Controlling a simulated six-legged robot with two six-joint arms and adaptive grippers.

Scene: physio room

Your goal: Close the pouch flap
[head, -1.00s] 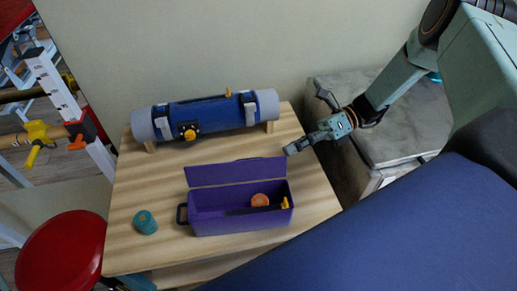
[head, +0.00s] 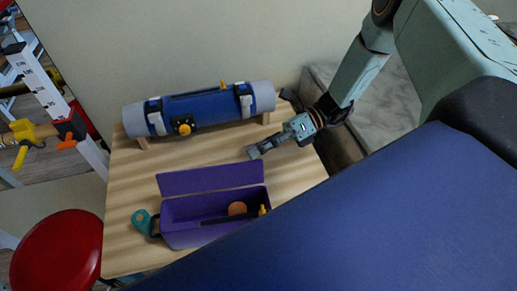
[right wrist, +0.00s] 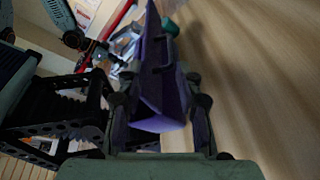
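The purple pouch (head: 215,234) stands on the wooden table, with its flap (head: 210,178) raised along the back edge. An orange disc (head: 237,208) and a dark bar with a yellow end show inside. My right gripper (head: 254,152) is just behind and above the flap's right end. In the right wrist view my right gripper (right wrist: 160,115) has its fingers apart, with the purple flap (right wrist: 152,75) showing between them. I cannot tell whether a finger touches it. A teal roll (head: 141,221) lies by the pouch's left handle. My left gripper is out of view.
A blue roller (head: 212,110) with grey ends rests on wooden supports at the table's (head: 125,190) back. A red stool (head: 58,250) stands at the left front. A blue padded surface (head: 330,225) fills the right front. The table's back middle is clear.

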